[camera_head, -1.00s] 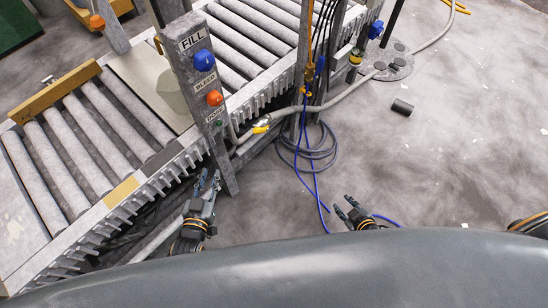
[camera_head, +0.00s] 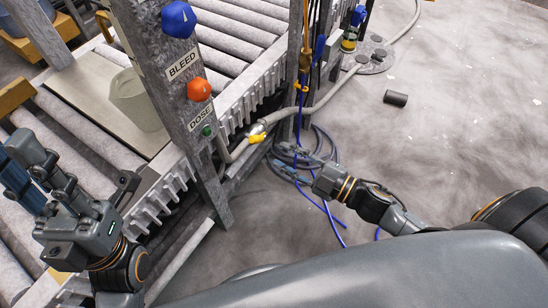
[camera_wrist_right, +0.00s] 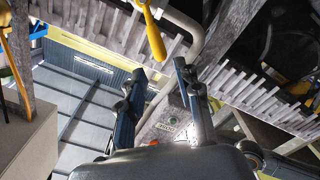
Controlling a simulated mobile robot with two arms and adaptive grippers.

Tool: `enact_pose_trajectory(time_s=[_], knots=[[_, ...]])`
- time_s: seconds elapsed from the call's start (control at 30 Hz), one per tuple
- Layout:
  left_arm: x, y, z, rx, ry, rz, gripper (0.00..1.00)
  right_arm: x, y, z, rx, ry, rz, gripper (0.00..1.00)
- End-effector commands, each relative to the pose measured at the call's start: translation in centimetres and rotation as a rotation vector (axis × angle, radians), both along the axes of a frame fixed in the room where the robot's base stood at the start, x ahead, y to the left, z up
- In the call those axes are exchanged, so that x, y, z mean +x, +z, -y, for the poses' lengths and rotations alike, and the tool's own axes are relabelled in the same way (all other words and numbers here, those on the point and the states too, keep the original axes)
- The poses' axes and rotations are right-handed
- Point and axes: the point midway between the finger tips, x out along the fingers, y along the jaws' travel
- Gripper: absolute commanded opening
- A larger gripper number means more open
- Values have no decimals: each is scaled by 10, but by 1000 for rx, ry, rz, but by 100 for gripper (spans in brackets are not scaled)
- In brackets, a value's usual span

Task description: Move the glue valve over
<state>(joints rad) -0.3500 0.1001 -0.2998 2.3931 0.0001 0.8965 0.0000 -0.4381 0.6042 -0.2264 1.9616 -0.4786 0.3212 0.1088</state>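The glue valve, with a yellow lever handle (camera_head: 258,138), sits on the grey hose beside the label post. In the right wrist view a yellow handle (camera_wrist_right: 153,35) shows near the top, beyond the fingers. My right gripper (camera_head: 280,160) is open and empty, just right of and below the valve in the head view, apart from it. Its two fingers stand apart in the wrist view (camera_wrist_right: 160,70). My left gripper (camera_head: 14,160) is over the rollers at the left edge, its fingers looking apart and empty.
A pale pail (camera_head: 137,100) stands on the roller conveyor (camera_head: 235,18). Blue cables (camera_head: 330,215) hang and coil near my right gripper. The floor at right is mostly clear, with a dark cylinder (camera_head: 396,99).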

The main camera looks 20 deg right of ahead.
Motion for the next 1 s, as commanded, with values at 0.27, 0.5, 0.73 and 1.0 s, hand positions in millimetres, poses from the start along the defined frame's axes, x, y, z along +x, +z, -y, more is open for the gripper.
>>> enact_pose_trajectory(time_s=[0.27,0.5,0.73,1.0], knots=[[-4,-3,-1,-4,-1,12,25,20,3,-17,1,7,10,34],[-3,0,-1,-3,0,10,25,46,6,-37,2,4,7,34],[-3,6,-1,-3,0,10,25,60,3,-48,1,4,6,34],[-3,5,-1,-3,-1,9,25,61,2,-49,0,4,5,3]])
